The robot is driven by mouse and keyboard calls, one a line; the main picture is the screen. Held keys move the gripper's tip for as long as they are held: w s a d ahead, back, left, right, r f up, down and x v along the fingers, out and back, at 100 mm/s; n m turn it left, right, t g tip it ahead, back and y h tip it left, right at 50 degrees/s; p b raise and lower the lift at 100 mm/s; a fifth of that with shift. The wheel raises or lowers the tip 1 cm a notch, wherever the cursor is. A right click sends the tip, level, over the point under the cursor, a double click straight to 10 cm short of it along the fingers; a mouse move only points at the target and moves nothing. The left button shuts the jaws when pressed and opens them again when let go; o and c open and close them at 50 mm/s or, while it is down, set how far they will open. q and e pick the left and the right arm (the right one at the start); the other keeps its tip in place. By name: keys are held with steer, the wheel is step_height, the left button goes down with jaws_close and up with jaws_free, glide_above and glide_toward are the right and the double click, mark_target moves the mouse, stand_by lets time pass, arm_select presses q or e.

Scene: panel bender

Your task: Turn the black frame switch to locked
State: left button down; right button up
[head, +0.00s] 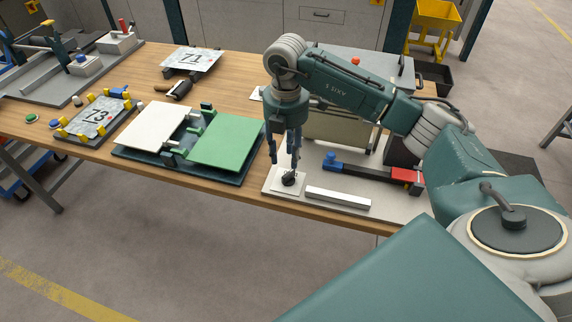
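A small black rotary switch (289,179) sits on a pale square plate (272,186) near the front edge of the table. My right gripper (284,166) points down just above the switch. Its two fingers are spread apart with nothing between them that I can make out. The fingertips look very near the knob, but I cannot tell whether they touch it. The switch's markings are too small to read. My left gripper is out of view.
A pale metal bar (338,198) lies just right of the switch. A blue-and-red clamp piece (370,172) sits behind it on the grey machine base.

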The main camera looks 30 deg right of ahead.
step_height(320, 180, up, 6)
steer(key=shift+f, duration=0.1)
stand_by(0.5)
